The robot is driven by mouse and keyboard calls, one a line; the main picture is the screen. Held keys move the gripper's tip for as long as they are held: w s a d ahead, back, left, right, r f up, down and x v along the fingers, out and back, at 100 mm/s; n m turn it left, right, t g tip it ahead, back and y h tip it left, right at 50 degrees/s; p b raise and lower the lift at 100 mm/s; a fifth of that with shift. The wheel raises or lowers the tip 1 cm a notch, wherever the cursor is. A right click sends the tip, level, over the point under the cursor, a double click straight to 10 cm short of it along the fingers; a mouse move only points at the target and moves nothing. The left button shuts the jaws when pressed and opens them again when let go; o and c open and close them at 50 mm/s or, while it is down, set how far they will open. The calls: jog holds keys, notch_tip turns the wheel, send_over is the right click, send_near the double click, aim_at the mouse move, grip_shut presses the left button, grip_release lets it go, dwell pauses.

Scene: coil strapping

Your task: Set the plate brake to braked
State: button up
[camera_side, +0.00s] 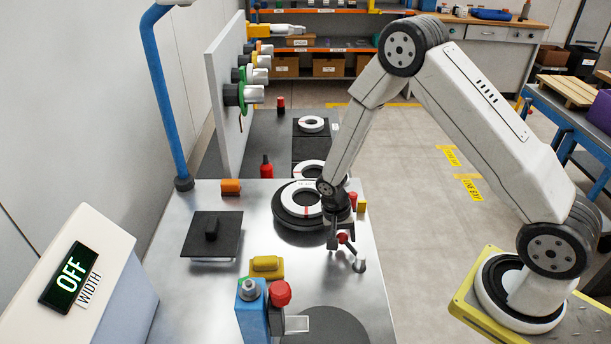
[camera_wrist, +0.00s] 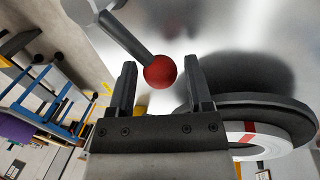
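A lever with a red ball knob (camera_side: 342,238) rises from a small grey base (camera_side: 359,265) near the right edge of the steel table, just in front of the round plate. It looks like the plate brake. In the wrist view the red knob (camera_wrist: 160,72) sits on a grey rod, between or just beyond my fingertips. My gripper (camera_side: 337,232) points down at the knob. In the wrist view my gripper (camera_wrist: 159,68) is open, with a gap on both sides of the knob. The dark round plate (camera_side: 290,219) bears a white ring with a red mark (camera_wrist: 270,139).
A blue post with a red knob (camera_side: 281,293) stands at the table front. A black square pad (camera_side: 213,235) and a yellow block (camera_side: 267,265) lie left. A small red peg and yellow block (camera_side: 362,205) stand close behind my gripper. A display (camera_side: 70,277) reads OFF.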

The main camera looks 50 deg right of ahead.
grip_shut()
dwell(1.2)
